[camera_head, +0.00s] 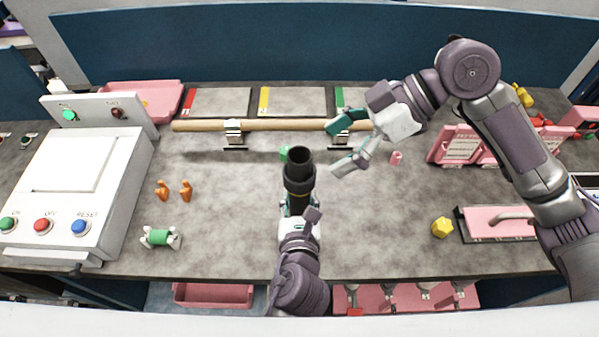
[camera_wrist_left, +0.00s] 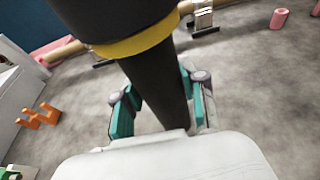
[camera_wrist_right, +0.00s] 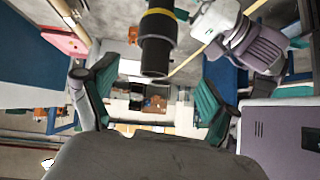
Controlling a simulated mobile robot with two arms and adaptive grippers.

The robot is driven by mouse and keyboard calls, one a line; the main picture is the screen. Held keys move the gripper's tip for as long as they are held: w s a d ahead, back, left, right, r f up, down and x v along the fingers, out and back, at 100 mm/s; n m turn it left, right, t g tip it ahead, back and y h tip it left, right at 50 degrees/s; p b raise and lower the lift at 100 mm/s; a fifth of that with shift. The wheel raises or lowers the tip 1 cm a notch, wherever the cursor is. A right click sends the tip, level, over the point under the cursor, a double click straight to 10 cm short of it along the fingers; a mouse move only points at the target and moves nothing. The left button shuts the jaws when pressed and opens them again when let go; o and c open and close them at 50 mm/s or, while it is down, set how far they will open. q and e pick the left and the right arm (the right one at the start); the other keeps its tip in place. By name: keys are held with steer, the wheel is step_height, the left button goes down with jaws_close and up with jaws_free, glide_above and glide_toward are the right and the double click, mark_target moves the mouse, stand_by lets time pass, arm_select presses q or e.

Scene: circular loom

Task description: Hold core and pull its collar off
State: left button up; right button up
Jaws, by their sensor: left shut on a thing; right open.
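A black core (camera_head: 297,203) stands upright above the table, with a wider black collar (camera_head: 299,171) around its top. My left gripper (camera_head: 298,208) is shut on the core below the collar. In the left wrist view the core (camera_wrist_left: 158,85) passes between the teal fingers, and a yellow band (camera_wrist_left: 135,42) rings the collar's lower edge. My right gripper (camera_head: 340,143) is open and empty, to the right of the collar and apart from it. In the right wrist view the collar (camera_wrist_right: 155,55) appears beyond the open fingers (camera_wrist_right: 150,95).
A wooden rod (camera_head: 285,125) lies across metal holders behind the core. A white control box (camera_head: 75,185) stands at left. A green spool (camera_head: 159,237), orange pieces (camera_head: 185,190), a pink cylinder (camera_head: 396,157) and a yellow piece (camera_head: 441,227) are on the table.

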steer(key=a+r+m+t+h, duration=0.1)
steer(key=a+r+m+h, duration=0.4)
steer(key=a+h, duration=0.4)
steer(key=shift+h, duration=0.3)
steer(key=shift+w+d+f, duration=0.1)
steer(key=shift+d+f, duration=0.15)
steer(key=shift+f, duration=1.8)
steer(key=shift+w+d+f, duration=0.15)
steer(key=shift+d+f, duration=0.1)
steer(key=shift+f, duration=1.8)
steer(key=shift+w+d+f, duration=0.1)
steer(key=shift+d+f, duration=0.15)
steer(key=shift+f, duration=1.8)
steer(key=shift+c, duration=0.3)
steer(key=shift+r, duration=0.1)
steer(key=c, duration=1.3)
